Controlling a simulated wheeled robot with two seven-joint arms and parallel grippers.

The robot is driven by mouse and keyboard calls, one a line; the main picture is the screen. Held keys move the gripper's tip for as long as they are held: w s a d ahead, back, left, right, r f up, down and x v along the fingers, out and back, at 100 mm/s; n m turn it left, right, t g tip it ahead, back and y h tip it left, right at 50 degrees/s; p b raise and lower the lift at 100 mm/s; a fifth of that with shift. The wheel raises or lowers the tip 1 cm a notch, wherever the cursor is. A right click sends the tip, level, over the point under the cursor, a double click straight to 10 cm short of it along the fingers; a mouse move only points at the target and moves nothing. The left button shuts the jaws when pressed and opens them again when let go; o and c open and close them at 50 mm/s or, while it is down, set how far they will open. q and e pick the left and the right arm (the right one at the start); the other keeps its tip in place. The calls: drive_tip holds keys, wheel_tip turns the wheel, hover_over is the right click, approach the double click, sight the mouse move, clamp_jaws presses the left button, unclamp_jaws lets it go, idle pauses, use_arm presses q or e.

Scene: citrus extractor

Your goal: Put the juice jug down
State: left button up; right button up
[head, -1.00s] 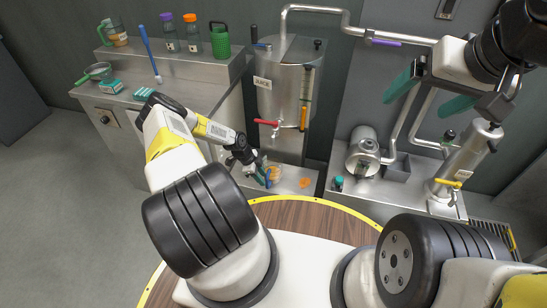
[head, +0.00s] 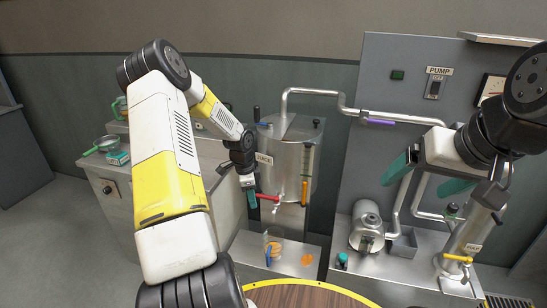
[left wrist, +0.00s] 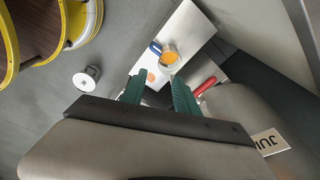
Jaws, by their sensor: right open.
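The juice jug (head: 273,248) is a clear vessel with a blue handle and orange contents. It stands on the low metal shelf (head: 240,246) below the steel tank (head: 284,155). It also shows in the left wrist view (left wrist: 170,56), beyond my fingertips. My left gripper (head: 251,200) is above and to the left of the jug, beside the tank's red tap handle (head: 270,197). In the left wrist view its green fingers (left wrist: 156,85) are apart with nothing between them. My right gripper (head: 430,172) is open and empty, high at the right.
An orange patch (head: 307,260) lies on the shelf right of the jug. A steel pump (head: 367,234) and a metal cylinder (head: 466,240) stand on the right bench. A counter (head: 112,179) with a green-handled strainer stands at the left.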

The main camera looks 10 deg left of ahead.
use_arm(q)
drive_tip(key=s+d+r+n+t+y, duration=0.15)
drive_tip(key=s+r, duration=0.25)
drive_tip(key=r, duration=0.5)
drive_tip(key=s+d+r+n, duration=0.3)
drive_tip(key=r, duration=0.5)
drive_tip(key=s+d+r+n+t, duration=0.15)
drive_tip(key=s+r, duration=0.25)
drive_tip(key=r, duration=0.5)
drive_tip(key=s+d+r+n+t+h, duration=0.1)
drive_tip(key=s+d+r+n, duration=0.2)
drive_tip(key=s, duration=0.5)
drive_tip(key=s+d+r+n+t+h, duration=0.1)
drive_tip(key=s+d+r+n, duration=0.2)
drive_tip(key=s+r, duration=0.2)
drive_tip(key=s, duration=0.3)
drive_tip(key=shift+s+d+n, duration=0.25)
drive_tip(key=shift+n, duration=0.05)
drive_tip(key=shift+h, duration=0.25)
